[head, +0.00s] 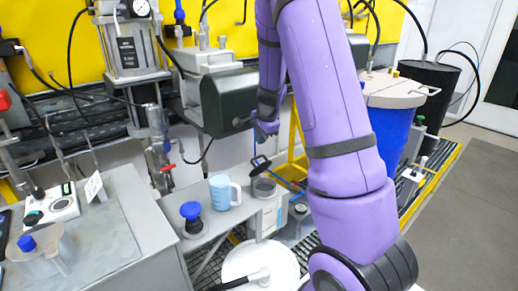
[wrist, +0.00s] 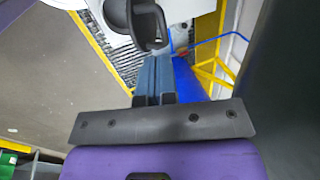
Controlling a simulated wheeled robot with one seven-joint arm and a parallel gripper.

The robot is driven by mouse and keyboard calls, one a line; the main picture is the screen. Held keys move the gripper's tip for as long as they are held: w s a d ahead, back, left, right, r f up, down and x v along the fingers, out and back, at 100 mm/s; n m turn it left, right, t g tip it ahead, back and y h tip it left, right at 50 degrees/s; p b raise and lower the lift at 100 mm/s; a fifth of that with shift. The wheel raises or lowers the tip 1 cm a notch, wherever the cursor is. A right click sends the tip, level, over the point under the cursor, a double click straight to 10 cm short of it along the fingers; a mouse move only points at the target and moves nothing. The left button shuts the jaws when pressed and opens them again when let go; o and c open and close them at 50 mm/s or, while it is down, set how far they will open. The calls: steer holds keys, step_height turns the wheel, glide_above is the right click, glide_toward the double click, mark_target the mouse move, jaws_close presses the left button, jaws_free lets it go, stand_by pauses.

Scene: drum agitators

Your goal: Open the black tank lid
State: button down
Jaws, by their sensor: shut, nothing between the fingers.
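A black tank (head: 430,85) stands at the back right, with a flat black top (head: 430,68) that looks closed. My gripper (head: 266,132) is far to its left, pointing down beside a dark green housing, with my purple arm in front of much of the scene. In the wrist view my gripper (wrist: 155,62) has its two fingers together and empty. A dark loop-shaped part (wrist: 149,27) shows just beyond the fingertips; I cannot tell whether they touch it. The black tank is not clearly seen in the wrist view.
A blue drum (head: 388,128) with a beige lid (head: 393,90) stands in front of the black tank. The dark green housing (head: 240,100) is close to my gripper. A light blue mug (head: 222,192) stands on a bench. Grey floor (head: 465,215) at right is clear.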

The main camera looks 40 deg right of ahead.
mark_target(262, 156)
steer(key=shift+s+d+r+t, duration=0.1)
steer(key=shift+s+d+r, duration=0.1)
steer(key=shift+s, duration=0.3)
steer(key=shift+s+d+r+t, duration=0.1)
steer(key=shift+s+d+r, duration=0.05)
steer(key=shift+s, duration=0.3)
steer(key=shift+s+d+r+t, duration=0.1)
steer(key=shift+s+d+r, duration=0.1)
steer(key=shift+s, duration=0.3)
steer(key=shift+f, duration=0.15)
steer(key=x, duration=0.9)
steer(key=shift+w+f, duration=0.15)
steer(key=shift+f, duration=0.15)
steer(key=shift+a, duration=0.1)
